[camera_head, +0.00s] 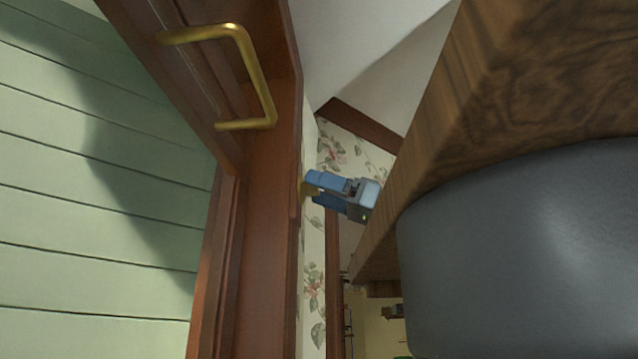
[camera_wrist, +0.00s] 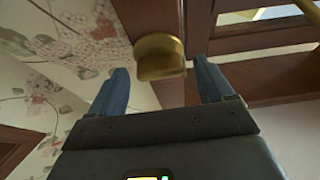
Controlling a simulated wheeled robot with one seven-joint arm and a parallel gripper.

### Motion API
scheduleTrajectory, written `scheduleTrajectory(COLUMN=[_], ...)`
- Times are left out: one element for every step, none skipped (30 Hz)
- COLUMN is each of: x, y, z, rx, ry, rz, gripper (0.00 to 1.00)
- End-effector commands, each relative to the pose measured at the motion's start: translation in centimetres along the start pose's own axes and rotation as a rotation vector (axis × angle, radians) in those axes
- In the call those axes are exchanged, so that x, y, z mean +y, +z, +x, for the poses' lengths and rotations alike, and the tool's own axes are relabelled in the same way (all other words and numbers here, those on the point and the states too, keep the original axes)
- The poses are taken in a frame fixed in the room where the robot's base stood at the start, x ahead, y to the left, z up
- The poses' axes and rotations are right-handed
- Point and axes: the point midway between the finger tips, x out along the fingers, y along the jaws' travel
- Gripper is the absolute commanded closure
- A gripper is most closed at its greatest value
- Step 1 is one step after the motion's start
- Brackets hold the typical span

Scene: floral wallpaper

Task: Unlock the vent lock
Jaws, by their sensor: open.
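A small brass piece, which looks like the vent lock (camera_head: 304,189), sits on the edge of the reddish-brown wooden frame in the head view. In the wrist view the brass lock (camera_wrist: 160,58) is rounded and juts out from the wood. My gripper (camera_head: 314,190) is open, with its blue fingertips at the lock. In the wrist view my gripper (camera_wrist: 160,70) has one finger on each side of the lock. I cannot tell whether either finger touches it. The lock's far side is hidden.
A bent brass handle (camera_head: 258,78) is on the wooden frame (camera_head: 268,220), above and left of my gripper. Green boards (camera_head: 90,200) lie beyond the frame. Floral wallpaper (camera_head: 314,280) is close beside my gripper. The right side of the head view is blocked by large near shapes.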

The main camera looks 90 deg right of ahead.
Motion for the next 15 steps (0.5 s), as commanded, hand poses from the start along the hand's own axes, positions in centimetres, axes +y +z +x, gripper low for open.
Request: scheduleTrajectory(x=[0.00,0.00,0.01,0.00,0.00,0.00,0.00,0.00,0.00,0.00,0.00,0.00,0.00,0.00,0.00], y=[-0.10,-0.08,-0.05,-0.03,-0.01,0.01,0.03,0.03,0.04,0.04,0.04,0.04,0.04,0.04,0.03], z=[0.43,0.60,0.76,0.85,0.91,0.95,0.95,0.95,0.94,0.94,0.93,0.93,0.93,0.92,0.92], rx=[0.000,0.000,0.001,0.001,0.001,0.001,0.001,0.001,0.001,0.001,0.001,0.001,0.001,0.001,0.001], ry=[0.000,0.000,0.001,0.000,0.000,0.000,0.000,0.000,0.000,0.000,0.000,0.000,0.000,0.000,0.000], rz=[0.000,0.000,0.000,0.000,0.000,0.000,0.000,0.000,0.000,0.000,0.000,0.000,0.000,0.000,0.000], gripper=[0.19,0.19,0.19,0.19,0.19,0.19,0.19,0.19,0.19,0.19,0.19,0.20,0.23,0.26,0.30])
